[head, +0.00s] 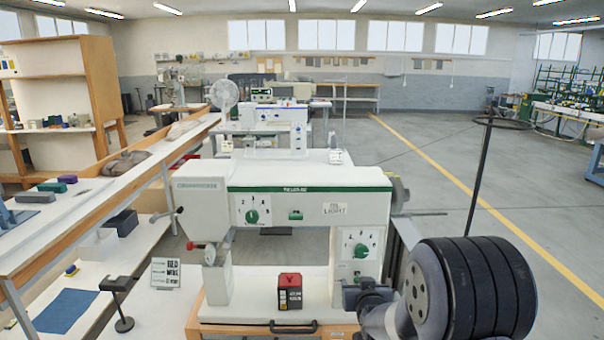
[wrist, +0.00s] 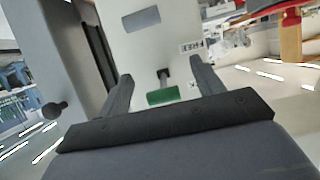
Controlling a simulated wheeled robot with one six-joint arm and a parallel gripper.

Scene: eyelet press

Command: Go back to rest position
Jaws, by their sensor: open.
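The white eyelet press (head: 280,178) with a green stripe stands at the centre of the head view. My gripper (head: 362,284) is low at its right side there, partly behind my own arm. In the wrist view my gripper (wrist: 164,84) is open, its two grey fingers apart. A green handle (wrist: 163,97) on a dark stem shows between the fingers against a white machine face (wrist: 150,45). The handle appears free of both fingers; its depth from them is hard to tell. Nothing is held.
A red-topped dark box (head: 290,292) sits on the press base. A sign (head: 166,273) and a small black stand (head: 122,305) are at the left. A dark pole with a ring (head: 480,170) rises behind my arm. Open floor (head: 440,200) lies to the right.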

